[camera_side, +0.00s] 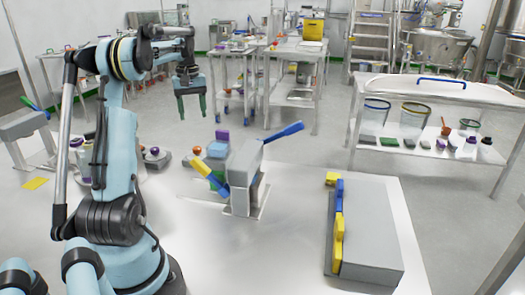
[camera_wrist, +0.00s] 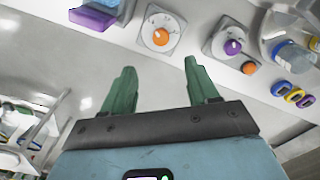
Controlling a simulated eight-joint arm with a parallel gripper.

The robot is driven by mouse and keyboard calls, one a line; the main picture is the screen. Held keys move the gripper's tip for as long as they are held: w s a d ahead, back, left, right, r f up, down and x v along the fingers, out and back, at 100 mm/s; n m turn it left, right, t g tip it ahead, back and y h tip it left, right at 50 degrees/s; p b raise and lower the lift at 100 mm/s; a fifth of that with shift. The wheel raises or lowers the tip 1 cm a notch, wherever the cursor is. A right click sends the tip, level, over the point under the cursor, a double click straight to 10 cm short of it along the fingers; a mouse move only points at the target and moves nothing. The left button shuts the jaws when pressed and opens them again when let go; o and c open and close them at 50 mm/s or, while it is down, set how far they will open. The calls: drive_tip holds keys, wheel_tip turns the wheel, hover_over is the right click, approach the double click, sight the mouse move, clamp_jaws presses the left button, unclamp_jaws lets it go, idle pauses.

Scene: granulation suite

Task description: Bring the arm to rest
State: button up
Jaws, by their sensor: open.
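My arm stands at the left of the side view, with its light-blue links folded up and forward. My gripper (camera_side: 191,106) hangs from it high above the work table, fingers pointing down. In the wrist view my gripper (camera_wrist: 158,82) shows two green fingers spread wide apart with nothing between them. The fingers are clear of every object in both views.
A grey stand with a blue lever (camera_side: 284,133) and a yellow lever (camera_side: 210,178) is mid-table. A grey box (camera_side: 373,232) with blue and yellow handles lies at right. The wrist view shows an orange knob (camera_wrist: 161,37) and a purple knob (camera_wrist: 233,47).

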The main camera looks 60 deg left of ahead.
drive_tip(key=w+d+r+m+t, duration=0.1)
drive_tip(key=w+d+m, duration=0.1)
drive_tip(key=d, duration=0.5)
drive_tip(key=w+d+r+m+t+y, duration=0.1)
drive_tip(key=w+d+m, duration=0.2)
drive_tip(key=d, duration=0.4)
drive_tip(key=w+d+r+m+t, duration=0.1)
drive_tip(key=w+d+m, duration=0.1)
drive_tip(key=d, duration=0.5)
drive_tip(key=shift+w+d+m+y, duration=0.3)
drive_tip(key=shift+w+d, duration=0.1)
drive_tip(key=shift+w, duration=0.1)
drive_tip(key=s+d+f+m+t, duration=0.1)
drive_tip(key=d+m, duration=0.1)
drive_tip(key=d, duration=0.4)
drive_tip(key=s+d+f+m+t+h, duration=0.1)
drive_tip(key=s+d+f+m, duration=0.1)
drive_tip(key=d, duration=0.5)
drive_tip(key=s+d+f+m+t, duration=0.2)
drive_tip(key=d+m, duration=0.2)
drive_tip(key=d, duration=0.2)
drive_tip(key=shift+s+d+f+h, duration=0.15)
drive_tip(key=shift+d+f+h, duration=0.1)
drive_tip(key=shift+d+h, duration=0.1)
